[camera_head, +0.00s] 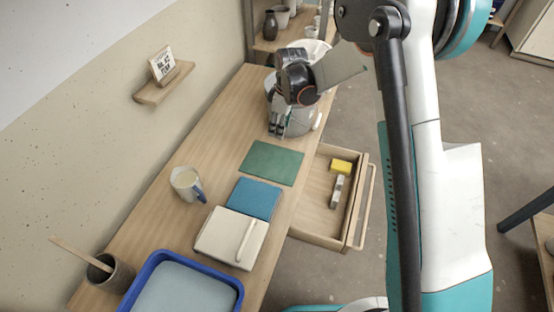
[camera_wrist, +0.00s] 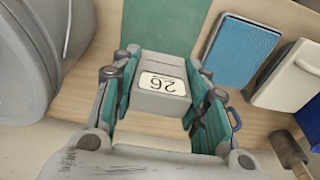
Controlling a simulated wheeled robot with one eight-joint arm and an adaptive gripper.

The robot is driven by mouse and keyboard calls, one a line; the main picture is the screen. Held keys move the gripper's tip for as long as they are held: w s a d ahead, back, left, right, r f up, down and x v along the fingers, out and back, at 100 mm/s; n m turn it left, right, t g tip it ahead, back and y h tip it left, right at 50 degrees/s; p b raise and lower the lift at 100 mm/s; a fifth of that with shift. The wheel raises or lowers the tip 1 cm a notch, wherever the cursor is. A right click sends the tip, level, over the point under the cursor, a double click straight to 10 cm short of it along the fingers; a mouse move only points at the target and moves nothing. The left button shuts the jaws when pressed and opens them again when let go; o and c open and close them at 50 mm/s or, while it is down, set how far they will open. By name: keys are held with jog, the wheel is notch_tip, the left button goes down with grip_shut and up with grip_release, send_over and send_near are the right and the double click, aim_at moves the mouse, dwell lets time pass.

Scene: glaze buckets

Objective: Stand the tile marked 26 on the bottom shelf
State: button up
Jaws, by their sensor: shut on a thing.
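The tile marked 26 (camera_wrist: 158,102) is grey with a white label; its number reads upside down in the wrist view. My gripper (camera_wrist: 165,78) is shut on it, with a teal finger on either side. In the head view my gripper (camera_head: 279,127) is over the far part of the workbench, beside a grey bucket (camera_head: 300,124); the tile is hard to make out there. A wooden shelf unit (camera_head: 268,46) with pots stands beyond the bench. Its lower part is hidden by the bench and my arm.
The workbench (camera_head: 150,215) holds a green mat (camera_head: 271,163), a blue block (camera_head: 252,199), a cream box (camera_head: 222,238), a mug (camera_head: 185,183) and a blue tray (camera_head: 135,284). An open drawer (camera_head: 316,205) juts out at right. The bucket (camera_wrist: 22,60) stands close left in the wrist view.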

notch_tip(320, 180, down, 17)
jog(key=b, duration=0.5)
jog(key=shift+r, duration=0.1)
jog(key=shift+f, duration=0.2)
jog(key=o, duration=1.1)
jog(key=shift+r, duration=0.2)
jog(key=r+p, duration=0.1)
jog(key=r, duration=0.3)
jog(key=d+r+p, duration=0.1)
jog(key=r+p, duration=0.1)
jog(key=r, duration=0.2)
jog(key=r+p, duration=0.1)
jog(key=r, duration=0.3)
jog(key=shift+s+d+r, duration=0.1)
jog(key=shift+s+d, duration=0.15)
